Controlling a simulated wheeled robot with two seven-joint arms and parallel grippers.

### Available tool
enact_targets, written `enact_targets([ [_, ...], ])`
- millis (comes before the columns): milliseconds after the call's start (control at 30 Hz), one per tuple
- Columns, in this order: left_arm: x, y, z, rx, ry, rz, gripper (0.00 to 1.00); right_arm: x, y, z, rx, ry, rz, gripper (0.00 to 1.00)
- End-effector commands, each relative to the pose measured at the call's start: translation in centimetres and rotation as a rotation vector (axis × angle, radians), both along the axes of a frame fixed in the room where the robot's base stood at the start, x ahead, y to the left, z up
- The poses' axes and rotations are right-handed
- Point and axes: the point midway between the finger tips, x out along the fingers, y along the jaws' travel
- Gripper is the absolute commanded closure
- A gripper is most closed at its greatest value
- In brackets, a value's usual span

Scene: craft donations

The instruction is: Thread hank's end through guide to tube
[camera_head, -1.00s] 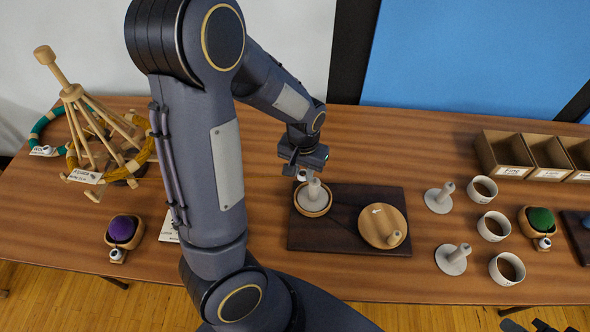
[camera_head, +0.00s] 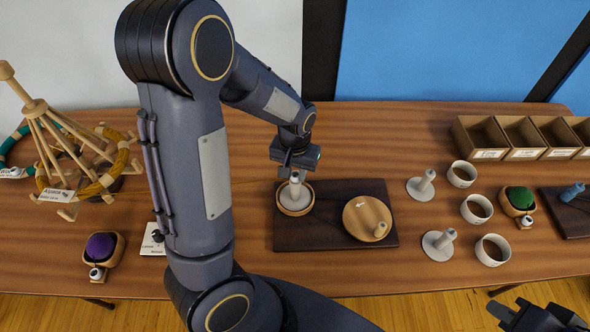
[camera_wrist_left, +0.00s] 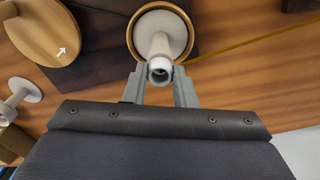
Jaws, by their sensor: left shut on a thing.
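The gold hank (camera_head: 98,186) hangs on the wooden swift (camera_head: 52,140) at the left. A pale grey tube (camera_head: 295,192) stands upright in a round wooden dish on the dark board; it also shows in the left wrist view (camera_wrist_left: 161,44). My left gripper (camera_head: 293,168) is right at the tube's top. In the left wrist view my left gripper (camera_wrist_left: 160,75) is shut on a small white end piece (camera_wrist_left: 160,68) with a dark hole. A yellow thread (camera_wrist_left: 250,40) runs to it from the right. I cannot tell whether the piece touches the tube. My right gripper (camera_head: 540,315) is partly in view, empty-looking, away from the table.
A round wooden disc with a peg (camera_head: 366,218) lies on the same board (camera_head: 330,240). Grey tubes on flanges (camera_head: 421,188), white cups (camera_head: 478,208), a green ball holder (camera_head: 518,203) and open boxes (camera_head: 490,138) stand right. A purple ball holder (camera_head: 102,248) is left.

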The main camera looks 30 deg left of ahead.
Motion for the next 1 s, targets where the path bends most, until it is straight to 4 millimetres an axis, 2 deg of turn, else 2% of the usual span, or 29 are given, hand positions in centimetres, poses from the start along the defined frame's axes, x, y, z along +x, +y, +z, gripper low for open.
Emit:
enact_targets([
  [267,0.0,0.0,-0.1,0.0,0.0,0.0,0.96,0.0,0.0,0.0,0.0,0.0,0.0,1.0],
  [300,0.0,0.0,-0.1,0.0,0.0,0.0,0.75,0.0,0.0,0.0,0.0,0.0,0.0,1.0],
  [500,0.0,0.0,-0.1,0.0,0.0,0.0,0.5,0.0,0.0,0.0,0.0,0.0,0.0,1.0],
  [800,0.0,0.0,0.3,0.0,-0.001,0.0,0.5,0.0,0.0,0.0,0.0,0.0,0.0,1.0],
  [1000,0.0,-0.1,3.1,-0.002,-0.007,0.0,0.5,0.0,0.0,0.0,0.0,0.0,0.0,1.0],
])
